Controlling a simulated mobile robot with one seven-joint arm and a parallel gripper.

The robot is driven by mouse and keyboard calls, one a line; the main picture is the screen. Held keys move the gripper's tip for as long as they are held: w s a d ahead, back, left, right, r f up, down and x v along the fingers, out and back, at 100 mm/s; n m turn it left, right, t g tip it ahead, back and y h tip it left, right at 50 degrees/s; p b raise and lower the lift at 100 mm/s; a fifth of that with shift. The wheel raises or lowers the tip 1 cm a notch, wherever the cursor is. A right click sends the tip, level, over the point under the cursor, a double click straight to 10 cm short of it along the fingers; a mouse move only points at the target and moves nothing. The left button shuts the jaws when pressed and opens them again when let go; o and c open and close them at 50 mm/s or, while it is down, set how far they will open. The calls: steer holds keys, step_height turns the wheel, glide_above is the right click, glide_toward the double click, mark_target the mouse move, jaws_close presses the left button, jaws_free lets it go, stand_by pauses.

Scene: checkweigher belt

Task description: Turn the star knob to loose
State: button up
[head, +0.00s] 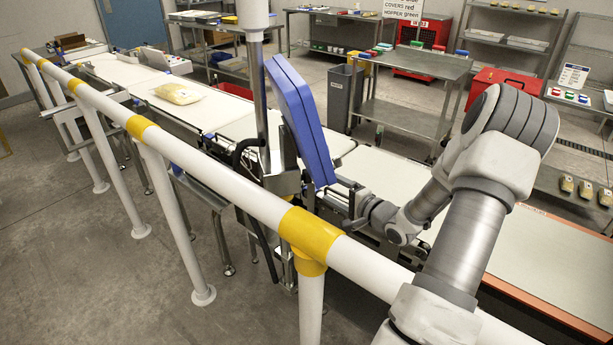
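My gripper (338,196) is small and dark in the head view. It is beside the lower right edge of a tilted blue panel (306,112) and close to the grey post bracket (283,182) below it. My arm reaches there from the lower right, over the guard rail. I cannot make out the star knob; it may be hidden behind the gripper or panel, or too small to tell. I cannot tell whether the fingers are open or shut, or whether they touch anything.
A white guard rail with yellow bands (310,232) runs between my base and the conveyor. The white belt (225,112) carries a yellowish bag (178,93). A vertical metal post (260,90) stands beside the panel. A grey bin (345,97) and steel table (405,117) stand behind.

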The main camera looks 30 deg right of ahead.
mark_target(308, 177)
steer(key=x, duration=0.9)
steer(key=shift+w, duration=0.4)
jaws_close()
steer(key=shift+f+b, duration=0.15)
steer(key=shift+b, duration=0.15)
